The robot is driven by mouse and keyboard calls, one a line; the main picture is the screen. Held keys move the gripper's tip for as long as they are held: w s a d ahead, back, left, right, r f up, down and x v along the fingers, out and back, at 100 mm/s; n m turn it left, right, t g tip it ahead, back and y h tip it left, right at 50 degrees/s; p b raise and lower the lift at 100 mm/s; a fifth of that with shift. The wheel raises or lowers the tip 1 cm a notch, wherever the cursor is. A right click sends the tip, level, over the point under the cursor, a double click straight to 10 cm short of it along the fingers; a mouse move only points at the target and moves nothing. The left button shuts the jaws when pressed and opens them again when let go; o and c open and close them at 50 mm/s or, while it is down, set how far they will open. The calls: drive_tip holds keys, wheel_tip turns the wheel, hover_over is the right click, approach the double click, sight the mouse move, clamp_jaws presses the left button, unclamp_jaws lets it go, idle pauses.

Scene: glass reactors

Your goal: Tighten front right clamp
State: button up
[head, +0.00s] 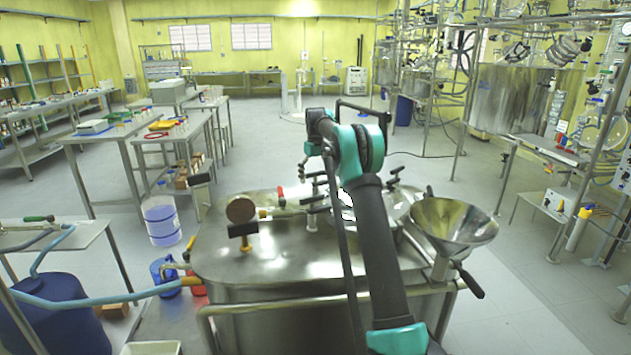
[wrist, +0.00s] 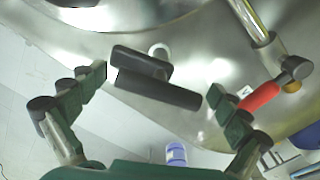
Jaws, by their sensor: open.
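My gripper (wrist: 163,92) is open in the wrist view, with its two dark green fingers spread wide. A clamp with a black bar handle (wrist: 155,90) lies between the fingers, apart from both as far as I can see. A pale post shows behind the handle. In the head view, several black-handled clamps stand around the lid of the steel reactor (head: 270,262), one of them behind my arm at the right (head: 394,171). I cannot tell which of these clamps the wrist view shows.
A steel funnel (head: 452,222) stands on the reactor's right side. A round gauge (head: 241,209) and a black-handled valve rise at its left. A red handle (wrist: 261,96) on a pipe lies close to the right finger.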

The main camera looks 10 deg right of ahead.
drive_tip(key=shift+f, duration=0.25)
drive_tip(key=c, duration=1)
drive_tip(key=shift+o, duration=0.2)
drive_tip(key=shift+m, duration=0.3)
drive_tip(key=m, duration=1)
drive_tip(key=shift+m, duration=0.5)
